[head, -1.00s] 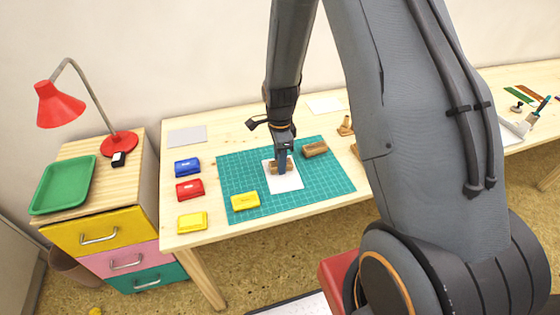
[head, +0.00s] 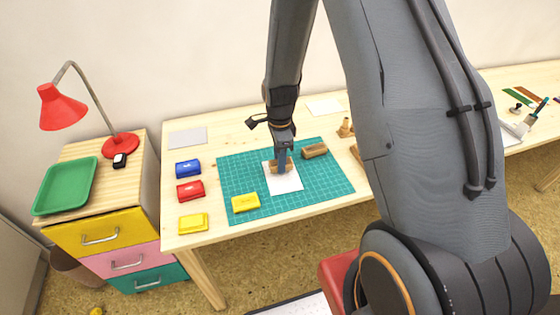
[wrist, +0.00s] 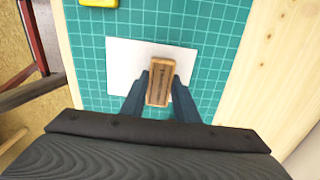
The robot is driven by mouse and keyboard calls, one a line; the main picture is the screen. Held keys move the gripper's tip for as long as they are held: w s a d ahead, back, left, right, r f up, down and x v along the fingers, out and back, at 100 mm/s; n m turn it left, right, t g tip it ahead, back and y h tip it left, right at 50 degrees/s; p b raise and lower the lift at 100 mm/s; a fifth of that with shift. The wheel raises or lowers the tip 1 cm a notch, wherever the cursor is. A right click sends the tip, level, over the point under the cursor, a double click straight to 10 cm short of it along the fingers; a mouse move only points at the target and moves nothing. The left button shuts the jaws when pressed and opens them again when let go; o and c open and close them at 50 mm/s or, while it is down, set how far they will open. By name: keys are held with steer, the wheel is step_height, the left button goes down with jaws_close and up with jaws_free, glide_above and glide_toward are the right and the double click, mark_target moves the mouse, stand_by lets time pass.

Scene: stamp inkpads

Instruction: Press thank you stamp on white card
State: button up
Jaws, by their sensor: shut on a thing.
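My gripper (head: 283,166) is shut on a wooden block stamp (wrist: 160,82) over the white card. In the wrist view its two fingers (wrist: 160,92) grip the stamp's long sides. The white card (head: 285,184) lies on the green cutting mat; it also shows in the wrist view (wrist: 122,60). The stamp looks level and is at or just above the card; I cannot tell if it touches. Its underside and any print are hidden.
A second wooden stamp (head: 314,150) and a yellow inkpad (head: 245,203) rest on the mat (head: 335,185). Blue (head: 188,167), red (head: 190,190) and yellow (head: 193,223) inkpads stand left of it. A grey sheet (head: 188,138) lies behind them.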

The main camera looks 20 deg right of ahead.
steer(key=shift+r, duration=0.1)
steer(key=shift+r+p, duration=1.8)
steer(key=shift+r, duration=0.9)
